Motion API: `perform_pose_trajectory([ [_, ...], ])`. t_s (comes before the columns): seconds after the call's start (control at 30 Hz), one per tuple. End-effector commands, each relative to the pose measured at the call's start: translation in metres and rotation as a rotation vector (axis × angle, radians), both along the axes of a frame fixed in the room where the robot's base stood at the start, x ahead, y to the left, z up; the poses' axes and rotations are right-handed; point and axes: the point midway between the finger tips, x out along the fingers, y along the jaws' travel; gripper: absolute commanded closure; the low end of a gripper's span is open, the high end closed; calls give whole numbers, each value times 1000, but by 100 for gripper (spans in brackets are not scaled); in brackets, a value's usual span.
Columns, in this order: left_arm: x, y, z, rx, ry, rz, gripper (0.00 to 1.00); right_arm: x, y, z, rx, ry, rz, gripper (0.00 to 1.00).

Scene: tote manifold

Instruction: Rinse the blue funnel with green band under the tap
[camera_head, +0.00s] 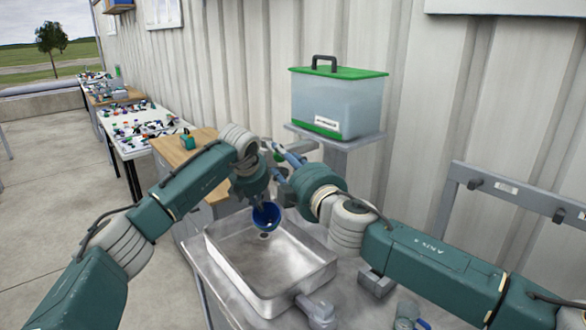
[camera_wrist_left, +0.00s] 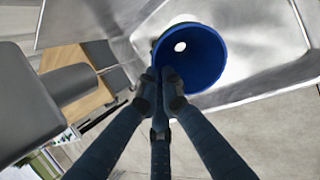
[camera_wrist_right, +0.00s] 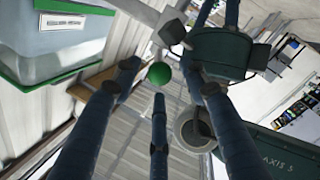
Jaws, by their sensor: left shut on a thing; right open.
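A blue funnel (camera_head: 267,216) hangs over the metal sink basin (camera_head: 215,250). My left gripper (camera_wrist_left: 168,84) is shut on the funnel's near edge. The left wrist view looks into the funnel (camera_wrist_left: 205,60), with its light hole visible; no green band shows. My right gripper (camera_head: 280,156) is raised beyond the basin, below the tote. In the right wrist view its fingers are open around a round green knob (camera_wrist_right: 159,73); I cannot tell whether they touch it. The tap spout is hidden in the head view by my arms.
A clear tote with a green lid (camera_head: 338,72) stands on a grey stand (camera_head: 345,143) by the wall. A wall rack with hooks (camera_head: 510,190) is at right. A small clear vessel (camera_head: 405,318) is at the front. Cluttered tables (camera_head: 150,143) stand at left.

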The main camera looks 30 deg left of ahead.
Motion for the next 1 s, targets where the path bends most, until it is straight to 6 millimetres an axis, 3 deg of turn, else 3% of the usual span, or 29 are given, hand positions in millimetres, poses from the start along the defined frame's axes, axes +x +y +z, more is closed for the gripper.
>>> perform_pose_trajectory([
  [0.4, 0, 0, 0, 0, 0, 0, 100, -25, -35, -1, 0, 1, -3, 56],
  [0.9, 0, 0, 0, 0, 0, 0, 100, -27, -37, -1, 0, 2, -4, 56],
  [1.0, 0, 0, 0, 0, 0, 0, 100, -27, -37, -1, 4, 7, -3, 67],
])
